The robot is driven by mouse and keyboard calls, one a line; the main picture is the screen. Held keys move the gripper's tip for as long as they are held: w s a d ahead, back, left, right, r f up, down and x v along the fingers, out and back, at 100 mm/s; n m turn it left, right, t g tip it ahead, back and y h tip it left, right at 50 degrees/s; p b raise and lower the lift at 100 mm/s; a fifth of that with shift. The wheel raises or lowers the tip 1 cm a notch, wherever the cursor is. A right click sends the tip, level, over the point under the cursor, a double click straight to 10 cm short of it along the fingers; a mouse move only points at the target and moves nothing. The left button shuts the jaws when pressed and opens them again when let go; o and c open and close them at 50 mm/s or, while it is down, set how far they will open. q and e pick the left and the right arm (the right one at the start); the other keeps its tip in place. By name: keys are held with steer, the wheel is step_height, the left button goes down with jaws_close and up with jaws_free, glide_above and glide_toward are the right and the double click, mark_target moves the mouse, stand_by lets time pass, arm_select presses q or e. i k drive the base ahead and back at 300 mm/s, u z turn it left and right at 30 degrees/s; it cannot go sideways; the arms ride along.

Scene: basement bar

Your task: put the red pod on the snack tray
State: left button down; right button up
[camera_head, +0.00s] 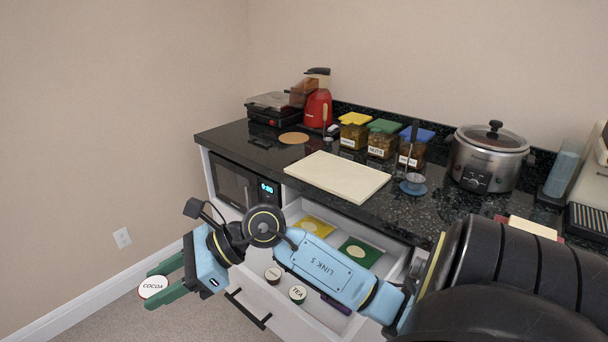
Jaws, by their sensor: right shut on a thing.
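My right gripper (160,283), with green fingers, reaches across from the right and is shut on a round pod (153,286). The pod has a white top marked COCOA and a thin reddish rim; its sides are mostly hidden. It is held in the air at the lower left, left of the open drawer and apart from the counter. A flat cream rectangular board (337,176) lies on the dark counter and may be the snack tray; I cannot tell. My left gripper is not in view.
The open drawer (387,262) holds a TEA pod (298,293), another pod (273,274), and yellow (314,226) and green (359,252) packets. Jars (381,143), a slow cooker (487,158) and a red appliance (318,108) stand behind. Free floor lies lower left.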

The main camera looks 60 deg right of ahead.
mark_target(322, 167)
steer(key=z, duration=0.05)
steer(key=i, duration=1.1)
steer(key=z, duration=0.55)
steer(key=i, duration=1.6)
steer(key=z, duration=1.8)
steer(key=i, duration=0.95)
steer(key=z, duration=1)
